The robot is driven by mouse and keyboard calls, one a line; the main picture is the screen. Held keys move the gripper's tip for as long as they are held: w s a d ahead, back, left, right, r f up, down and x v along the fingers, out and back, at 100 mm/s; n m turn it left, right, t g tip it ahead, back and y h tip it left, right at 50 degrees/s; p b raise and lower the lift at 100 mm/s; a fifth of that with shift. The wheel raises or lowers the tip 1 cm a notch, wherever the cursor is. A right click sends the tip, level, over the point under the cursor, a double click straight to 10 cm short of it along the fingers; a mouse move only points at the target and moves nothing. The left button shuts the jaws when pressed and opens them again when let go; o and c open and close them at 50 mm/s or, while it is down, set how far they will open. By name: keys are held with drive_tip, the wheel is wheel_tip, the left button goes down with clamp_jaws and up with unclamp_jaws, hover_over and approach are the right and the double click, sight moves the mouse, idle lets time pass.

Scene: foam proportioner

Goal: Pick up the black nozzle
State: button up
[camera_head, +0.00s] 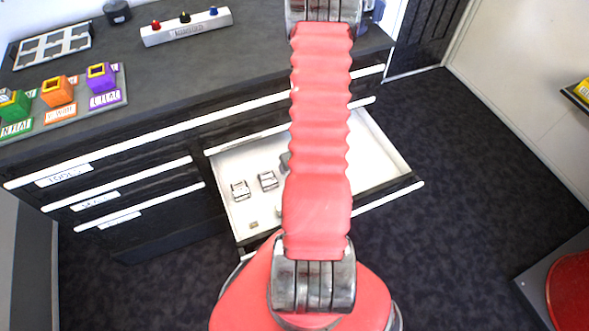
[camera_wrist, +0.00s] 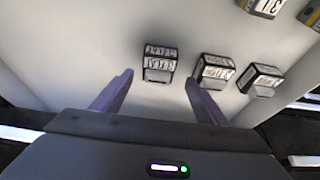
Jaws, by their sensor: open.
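A small black piece that looks like the black nozzle (camera_head: 185,17) stands in the middle of a white labelled holder (camera_head: 188,29) on the counter in the head view, between a red piece (camera_head: 156,24) and a blue piece (camera_head: 213,11). The nozzle is not in the wrist view. My gripper is not visible in the head view.
The open drawer (camera_head: 377,157) sticks out below the counter with several small blocks inside. Green, orange and purple (camera_head: 102,77) blocks stand on the counter at left, near a grey slotted tray (camera_head: 53,45) and a dark round object (camera_head: 117,11). Bare counter lies between.

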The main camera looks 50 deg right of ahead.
drive_tip(key=shift+x, duration=2.6)
drive_tip(key=shift+s+d, duration=0.1)
drive_tip(key=shift+d, duration=0.05)
drive_tip(key=shift+c, duration=0.3)
drive_tip(key=c, duration=1.1)
drive_tip(key=shift+r, duration=0.1)
drive_tip(key=shift+r, duration=13.95)
